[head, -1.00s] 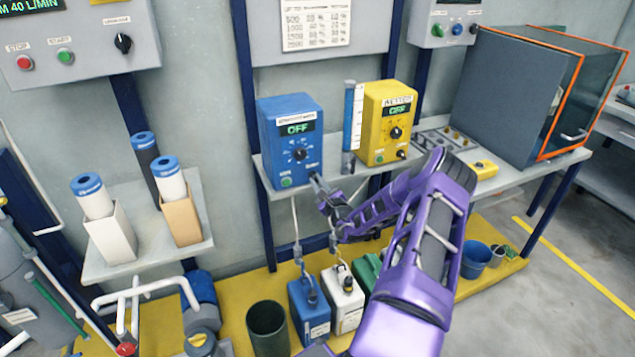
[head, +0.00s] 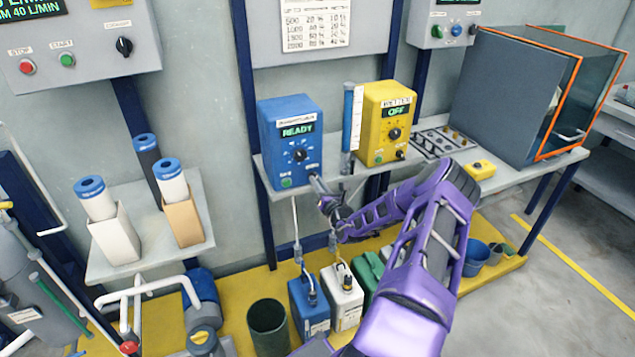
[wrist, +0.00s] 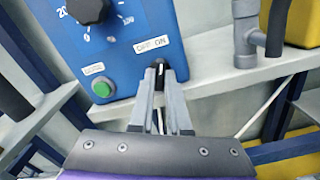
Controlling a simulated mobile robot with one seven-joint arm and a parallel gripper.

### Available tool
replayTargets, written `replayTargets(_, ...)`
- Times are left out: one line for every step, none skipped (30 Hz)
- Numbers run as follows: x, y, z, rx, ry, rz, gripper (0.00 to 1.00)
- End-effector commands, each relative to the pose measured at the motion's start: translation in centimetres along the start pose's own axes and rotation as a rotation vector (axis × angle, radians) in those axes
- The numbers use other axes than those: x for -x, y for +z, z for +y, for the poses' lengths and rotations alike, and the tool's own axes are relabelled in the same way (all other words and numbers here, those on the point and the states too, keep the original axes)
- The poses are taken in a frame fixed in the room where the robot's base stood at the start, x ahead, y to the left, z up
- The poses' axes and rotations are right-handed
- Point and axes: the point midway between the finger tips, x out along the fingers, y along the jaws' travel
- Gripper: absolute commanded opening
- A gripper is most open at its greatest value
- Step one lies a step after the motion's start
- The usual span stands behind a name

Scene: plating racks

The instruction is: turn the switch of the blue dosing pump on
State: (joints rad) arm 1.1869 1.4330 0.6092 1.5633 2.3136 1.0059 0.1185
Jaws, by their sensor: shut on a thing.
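The blue dosing pump (head: 290,140) stands on the grey shelf in the head view, and its display reads READY. In the wrist view the pump's front (wrist: 135,25) fills the top, with a dark dial, a green button and an OFF/ON label. The small black switch (wrist: 160,68) sits under that label, near the ON side. My gripper (wrist: 161,75) is shut on the switch, one fingertip on either side of it. In the head view my gripper (head: 316,183) reaches the pump's lower right front corner. The switch is hidden there.
Blue, white and green canisters stand below on the yellow platform (head: 237,300). The shelf's front edge (wrist: 215,85) runs close to my gripper.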

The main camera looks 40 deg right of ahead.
Motion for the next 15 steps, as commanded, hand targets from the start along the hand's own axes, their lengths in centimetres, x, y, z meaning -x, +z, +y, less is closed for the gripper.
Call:
replayTargets(0.04,0.01,-0.03,-0.034,-0.001,0.001,0.00)
replayTargets(0.04,0.00,-0.03,-0.054,-0.001,0.001,0.00)
replayTargets(0.04,0.00,-0.04,-0.078,-0.001,0.001,0.00)
replayTargets(0.04,-0.01,-0.04,-0.096,-0.001,0.001,0.00)
replayTargets(0.04,-0.01,-0.04,-0.110,-0.001,0.001,0.00)
replayTargets(0.04,-0.01,-0.04,-0.131,-0.001,0.000,0.00)
replayTargets(0.04,-0.01,-0.04,-0.143,-0.001,0.000,0.00)
replayTargets(0.04,-0.01,-0.04,-0.155,-0.001,0.000,0.00)
replayTargets(0.04,-0.01,-0.04,-0.169,0.000,0.000,0.00)
replayTargets(0.04,-0.01,-0.04,-0.178,0.000,0.000,0.00)
replayTargets(0.03,-0.01,-0.04,-0.188,0.000,0.000,0.00)
replayTargets(0.03,-0.01,-0.04,-0.197,0.000,0.000,0.00)
replayTargets(0.03,-0.01,-0.04,-0.203,0.000,0.000,0.00)
replayTargets(0.03,-0.02,-0.04,-0.208,0.000,0.000,0.00)
replayTargets(0.03,-0.02,-0.04,-0.214,0.000,0.000,0.00)
